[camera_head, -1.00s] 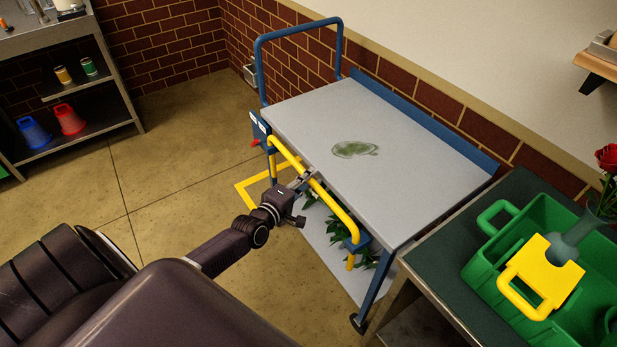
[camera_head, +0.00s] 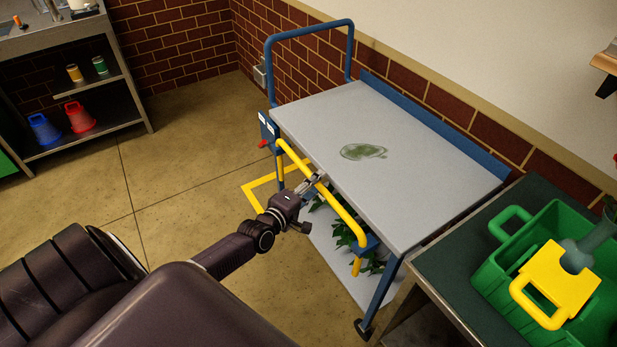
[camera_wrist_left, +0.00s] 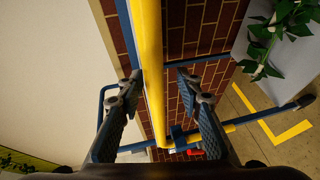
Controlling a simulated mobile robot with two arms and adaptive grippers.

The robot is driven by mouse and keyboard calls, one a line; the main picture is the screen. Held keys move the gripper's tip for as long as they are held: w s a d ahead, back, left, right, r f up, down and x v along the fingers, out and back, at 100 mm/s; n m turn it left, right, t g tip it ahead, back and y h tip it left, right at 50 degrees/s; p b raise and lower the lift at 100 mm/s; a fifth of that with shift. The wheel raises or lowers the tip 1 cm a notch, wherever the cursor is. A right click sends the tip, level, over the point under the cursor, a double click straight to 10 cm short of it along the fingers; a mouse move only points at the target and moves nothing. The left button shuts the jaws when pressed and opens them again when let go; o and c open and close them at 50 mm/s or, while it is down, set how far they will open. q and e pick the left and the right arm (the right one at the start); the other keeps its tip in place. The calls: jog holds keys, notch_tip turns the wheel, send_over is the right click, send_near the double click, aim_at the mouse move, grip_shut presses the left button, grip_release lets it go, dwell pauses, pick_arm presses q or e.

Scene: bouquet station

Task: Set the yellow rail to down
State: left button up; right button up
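The yellow rail (camera_head: 340,212) runs along the near long side of a blue-framed cart with a grey top (camera_head: 400,150). It stands raised, about level with the cart top. My left gripper (camera_head: 314,183) is at the middle of the rail. In the left wrist view the rail (camera_wrist_left: 150,60) passes between the spread fingers of my left gripper (camera_wrist_left: 160,92). The left-hand finger is close to the rail; I cannot tell whether it touches. A gap shows on the other side. My right gripper is not in view.
Green leafy plants (camera_head: 345,232) lie on the cart's lower shelf. A table at right holds a green crate (camera_head: 490,290) with a yellow-handled piece (camera_head: 553,283). A small red part (camera_head: 264,144) sits at the cart's left end. Floor left of the cart is clear.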

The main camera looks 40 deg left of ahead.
pick_arm(q)
jog(key=s+r, duration=0.2)
jog(key=s, duration=0.9)
jog(key=shift+s, duration=0.3)
